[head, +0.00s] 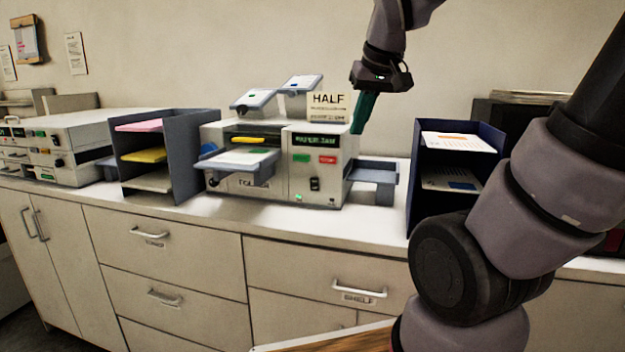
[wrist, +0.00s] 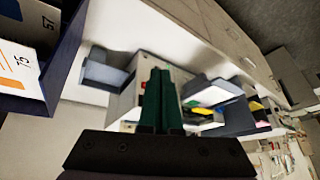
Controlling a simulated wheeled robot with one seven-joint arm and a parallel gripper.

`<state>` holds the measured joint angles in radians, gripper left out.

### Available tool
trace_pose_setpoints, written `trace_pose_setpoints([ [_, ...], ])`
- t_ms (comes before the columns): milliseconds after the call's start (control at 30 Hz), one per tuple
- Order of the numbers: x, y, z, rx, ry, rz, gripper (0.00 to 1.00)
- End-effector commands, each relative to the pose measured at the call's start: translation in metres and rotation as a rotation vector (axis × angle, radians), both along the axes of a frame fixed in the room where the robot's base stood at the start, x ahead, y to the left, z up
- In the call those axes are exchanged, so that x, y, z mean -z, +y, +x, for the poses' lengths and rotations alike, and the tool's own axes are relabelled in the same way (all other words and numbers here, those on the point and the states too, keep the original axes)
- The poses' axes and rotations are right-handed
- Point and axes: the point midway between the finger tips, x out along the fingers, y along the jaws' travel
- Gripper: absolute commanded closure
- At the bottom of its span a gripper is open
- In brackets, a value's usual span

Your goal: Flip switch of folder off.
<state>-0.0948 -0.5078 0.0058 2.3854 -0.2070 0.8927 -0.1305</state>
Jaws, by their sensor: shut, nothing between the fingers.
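The folder (head: 278,190) is a white and grey machine on the counter, with paper trays on top and at its left side. Its front panel has a lit green display, a green button, a red button and a black rocker switch (head: 314,184) low on the panel. I cannot tell the switch's position. A small green light shows near the panel's bottom. My gripper (head: 362,124) has green fingers and is above and behind the folder's right end, pointing down, apart from the switch. In the wrist view the fingers (wrist: 160,72) are together and empty, with the folder partly hidden behind them.
A grey paper rack (head: 186,155) stands left of the folder, and a dark blue rack (head: 411,180) stands to the right. A grey output tray (head: 385,171) sticks out from the folder's right side. A sign reading HALF (head: 327,105) stands on top. My arm crosses the right foreground.

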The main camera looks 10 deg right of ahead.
Motion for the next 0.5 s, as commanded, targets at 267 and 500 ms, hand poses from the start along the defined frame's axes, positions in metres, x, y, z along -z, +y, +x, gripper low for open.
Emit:
trace_pose_setpoints([
  [267,0.035,0.02,0.08,-0.366,0.093,-0.315,1.0],
  [500,0.077,0.051,0.141,-0.686,0.151,-0.55,1.0],
])
